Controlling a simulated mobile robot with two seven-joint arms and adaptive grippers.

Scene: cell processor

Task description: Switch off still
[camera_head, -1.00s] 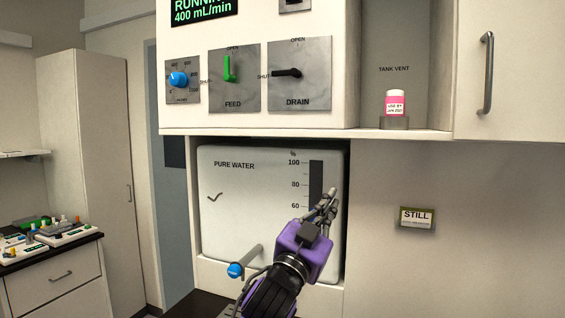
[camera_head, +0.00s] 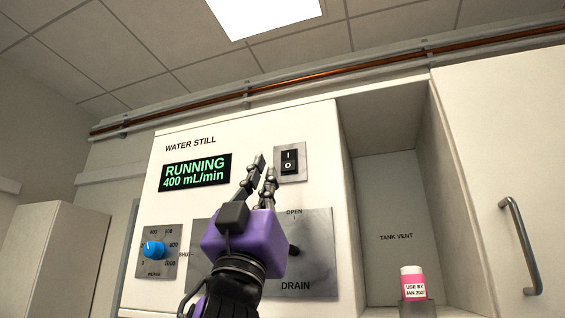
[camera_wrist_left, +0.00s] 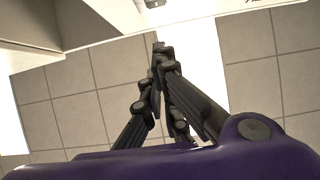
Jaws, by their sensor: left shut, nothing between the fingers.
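The water still (camera_head: 255,133) is a white panel with a dark display (camera_head: 195,172) reading RUNNING 400 mL/min in green. A black rocker switch (camera_head: 289,161) marked I and O sits on a grey plate to the right of the display. My left gripper (camera_head: 265,165), purple with dark fingers, points up in front of the panel. In the head view its fingertips lie just left of the switch; contact cannot be told. In the left wrist view the fingers (camera_wrist_left: 158,48) meet at their tips, shut and empty. My right gripper is not in view.
A blue flow knob (camera_head: 154,250) sits at lower left. A pink bottle (camera_head: 413,284) stands in the tank vent recess at right. A cabdoor handle (camera_head: 521,246) projects further right.

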